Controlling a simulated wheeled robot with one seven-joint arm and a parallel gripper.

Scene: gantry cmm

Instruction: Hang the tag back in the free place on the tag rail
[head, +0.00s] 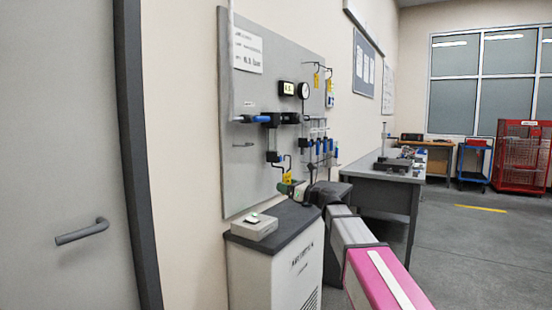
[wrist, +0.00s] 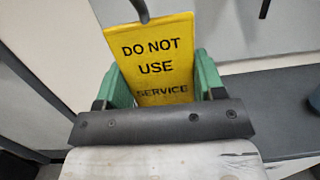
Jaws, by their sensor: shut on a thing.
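A yellow tag (wrist: 158,60) reading "DO NOT USE SERVICE" stands between the green fingers of my gripper (wrist: 155,85) in the wrist view. My gripper is shut on its lower part. A dark hook (wrist: 141,10) meets the tag's top edge; I cannot tell whether it belongs to the tag. In the head view the tag (head: 287,178) and my gripper (head: 291,188) are in front of the panel's lower part, just above the cabinet. Other yellow tags (head: 317,81) hang from dark hooks at the panel's upper right. The rail's free place is too small to make out.
The grey panel (head: 255,90) carries a gauge (head: 303,90), blue fittings and pipes close above my gripper. A cabinet (head: 275,262) with a small box (head: 254,228) on top stands below. A workbench (head: 385,172) is to the right.

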